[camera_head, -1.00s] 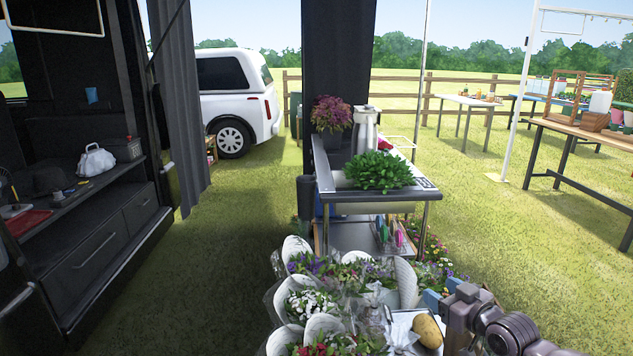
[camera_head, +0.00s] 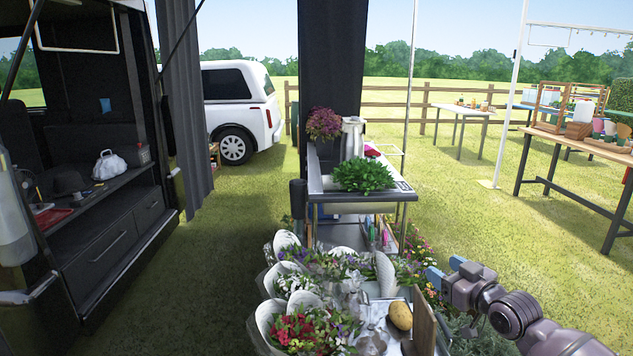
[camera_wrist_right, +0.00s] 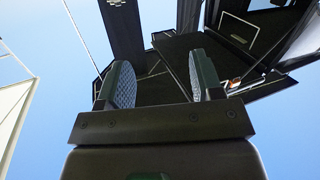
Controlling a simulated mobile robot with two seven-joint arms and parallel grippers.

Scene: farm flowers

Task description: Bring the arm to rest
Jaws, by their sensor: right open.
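My right arm comes in from the lower right in the head view, and its gripper (camera_head: 441,279) is beside the flower stand, to the right of the potato. In the right wrist view the two padded fingers of the right gripper (camera_wrist_right: 168,85) stand apart with nothing between them. Behind them that view shows dark panels and blue sky. My left gripper does not show in the head view.
Wrapped bouquets (camera_head: 305,325) crowd the stand in front. A potato (camera_head: 400,315) lies on a metal tray (camera_head: 383,310). A metal cart (camera_head: 345,196) with leafy greens (camera_head: 362,175) stands behind. A wooden table (camera_head: 570,138) stands at right.

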